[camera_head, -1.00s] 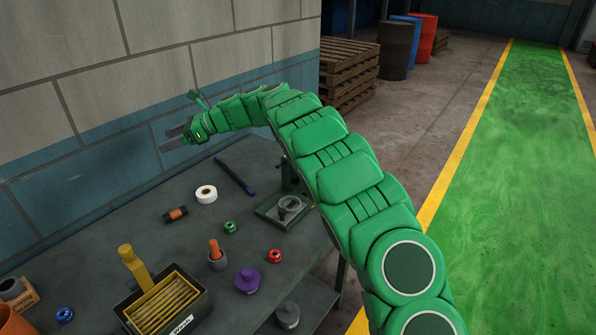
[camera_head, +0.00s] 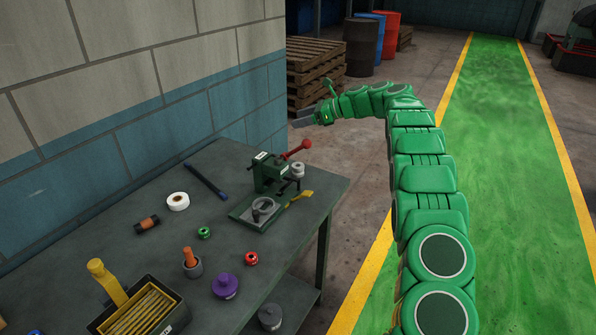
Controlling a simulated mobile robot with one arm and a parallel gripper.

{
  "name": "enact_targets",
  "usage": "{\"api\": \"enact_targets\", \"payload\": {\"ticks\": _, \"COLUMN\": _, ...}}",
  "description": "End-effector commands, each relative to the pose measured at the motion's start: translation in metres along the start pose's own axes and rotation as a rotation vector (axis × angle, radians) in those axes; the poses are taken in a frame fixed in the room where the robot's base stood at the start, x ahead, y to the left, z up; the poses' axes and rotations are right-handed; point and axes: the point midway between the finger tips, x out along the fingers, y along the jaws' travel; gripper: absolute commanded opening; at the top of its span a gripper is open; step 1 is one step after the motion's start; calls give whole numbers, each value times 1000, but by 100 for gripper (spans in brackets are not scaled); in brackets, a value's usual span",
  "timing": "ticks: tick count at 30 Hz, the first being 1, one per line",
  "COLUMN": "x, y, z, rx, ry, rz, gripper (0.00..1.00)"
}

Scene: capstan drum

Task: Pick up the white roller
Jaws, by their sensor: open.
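The white roller (camera_head: 178,201) is a short white ring with a dark hole in its top. It rests on the dark grey table (camera_head: 150,262), toward the wall side, in the head view. My gripper (camera_head: 303,121) is raised past the table's far end, in front of the pallets, to the right of the roller and well apart from it. Its grey jaws are open, small and dim in this view, and nothing shows between them.
A green press (camera_head: 265,180) with a red-knobbed lever stands at the table's far right. A dark blue rod (camera_head: 206,181) lies behind the roller, and a black-and-orange cylinder (camera_head: 147,223) lies left of it. A green ring (camera_head: 204,232) sits in front. The wall (camera_head: 60,190) borders the table.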

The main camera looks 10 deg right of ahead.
Motion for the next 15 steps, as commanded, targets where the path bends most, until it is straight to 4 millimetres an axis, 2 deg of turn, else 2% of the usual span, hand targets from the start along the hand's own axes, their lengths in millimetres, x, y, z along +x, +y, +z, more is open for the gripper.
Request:
{"api": "enact_targets", "payload": {"ticks": 1, "x": -10, "y": -5, "z": -6, "rx": 5, "ry": 2, "rz": -12, "gripper": 74}}
{"api": "enact_targets", "payload": {"ticks": 6, "x": -36, "y": -15, "z": -21, "rx": 17, "ry": 9, "rz": -41, "gripper": 74}}
{"api": "enact_targets", "payload": {"ticks": 13, "x": -18, "y": -14, "z": -53, "rx": 21, "ry": 9, "rz": -36, "gripper": 74}}
{"api": "enact_targets", "payload": {"ticks": 15, "x": -12, "y": -14, "z": -68, "rx": 21, "ry": 8, "rz": -36, "gripper": 74}}
